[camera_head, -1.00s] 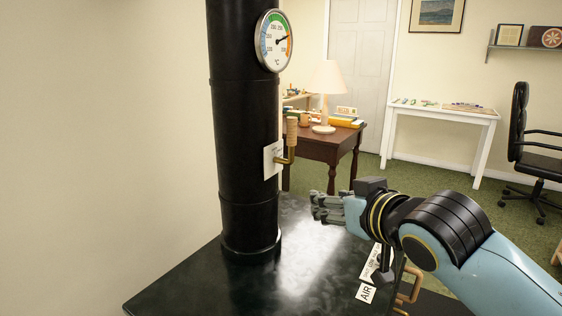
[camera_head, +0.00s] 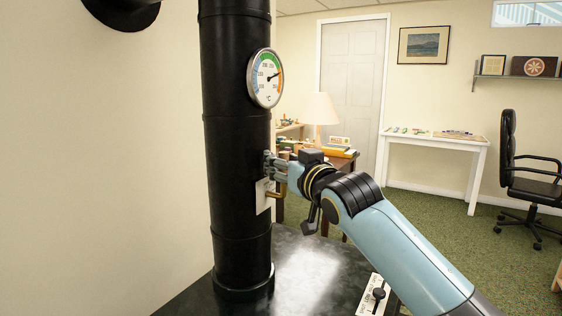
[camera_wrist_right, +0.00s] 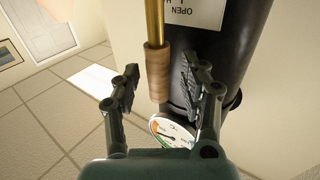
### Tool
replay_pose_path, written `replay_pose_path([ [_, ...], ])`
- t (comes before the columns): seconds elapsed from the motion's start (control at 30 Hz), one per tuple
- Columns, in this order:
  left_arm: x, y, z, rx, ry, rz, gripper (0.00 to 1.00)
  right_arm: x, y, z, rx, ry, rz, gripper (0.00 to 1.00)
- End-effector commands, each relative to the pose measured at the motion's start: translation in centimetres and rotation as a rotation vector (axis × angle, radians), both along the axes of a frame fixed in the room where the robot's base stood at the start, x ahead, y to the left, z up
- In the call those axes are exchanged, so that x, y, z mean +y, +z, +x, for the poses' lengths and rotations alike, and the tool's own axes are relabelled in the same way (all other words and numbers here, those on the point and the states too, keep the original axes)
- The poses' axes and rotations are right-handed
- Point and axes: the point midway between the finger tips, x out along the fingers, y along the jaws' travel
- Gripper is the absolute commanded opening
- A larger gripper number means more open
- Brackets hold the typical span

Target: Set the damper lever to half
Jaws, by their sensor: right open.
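The damper lever is a brass rod with a wooden grip (camera_wrist_right: 157,72) on the side of the black stovepipe (camera_head: 235,140). In the head view its brass lower part (camera_head: 275,194) shows below my right gripper (camera_head: 279,166), which hides the grip. A white label plate (camera_head: 262,197) sits on the pipe behind the lever; in the wrist view it reads "OPEN", upside down. In the wrist view my right gripper (camera_wrist_right: 160,92) is open, with one finger on each side of the wooden grip and gaps between. My left gripper is not in view.
A round thermometer (camera_head: 266,78) is fixed to the pipe above the lever. The black stove top (camera_head: 300,265) lies below, with a labelled slider plate (camera_head: 374,295) at its front right. A wooden desk with a lamp (camera_head: 320,112) stands behind.

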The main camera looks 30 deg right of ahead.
Motion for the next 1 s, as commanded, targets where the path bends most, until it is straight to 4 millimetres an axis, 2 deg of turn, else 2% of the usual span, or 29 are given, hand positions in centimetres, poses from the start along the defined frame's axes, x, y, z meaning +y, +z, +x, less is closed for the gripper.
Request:
replay_pose_path([
  [0.27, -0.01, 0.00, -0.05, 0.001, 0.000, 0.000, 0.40, -0.01, -0.01, 0.17, 0.000, 0.000, -0.001, 0.44],
  [0.6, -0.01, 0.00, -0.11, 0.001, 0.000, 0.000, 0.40, -0.02, -0.02, 0.14, 0.001, 0.000, -0.001, 0.00],
  [1.0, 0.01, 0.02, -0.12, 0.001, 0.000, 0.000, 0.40, 0.00, -0.06, 0.11, 0.002, 0.000, 0.001, 0.00],
])
